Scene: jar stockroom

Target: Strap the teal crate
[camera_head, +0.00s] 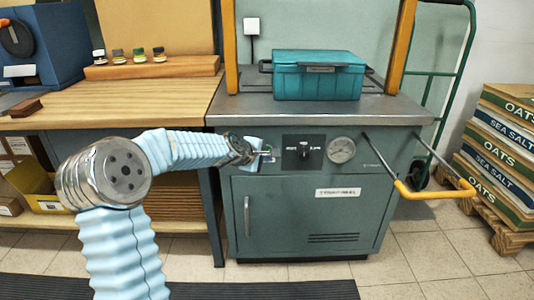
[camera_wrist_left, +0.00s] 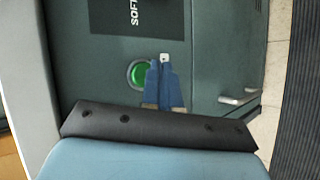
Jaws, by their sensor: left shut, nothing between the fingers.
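The teal crate (camera_head: 318,77) sits lidded on the steel top of the grey-green strapping machine (camera_head: 290,215), between two yellow uprights. My left gripper (camera_head: 266,152) is at the machine's front panel, left of the black selector knob (camera_head: 304,152). In the left wrist view its blue fingers (camera_wrist_left: 164,75) are shut and empty. A round green button (camera_wrist_left: 139,73) shows right beside the fingertips, partly covered by them. A small white piece (camera_wrist_left: 165,57) is at the tips; I cannot tell whether they touch the panel. My right gripper is not in view.
A gauge (camera_head: 341,150) and a yellow-handled bar (camera_head: 435,190) are on the machine's right front; the bar sticks out. A wooden bench (camera_head: 120,95) with several small jars stands left. Stacked sacks (camera_head: 505,140) and a green hand truck (camera_head: 455,95) stand right.

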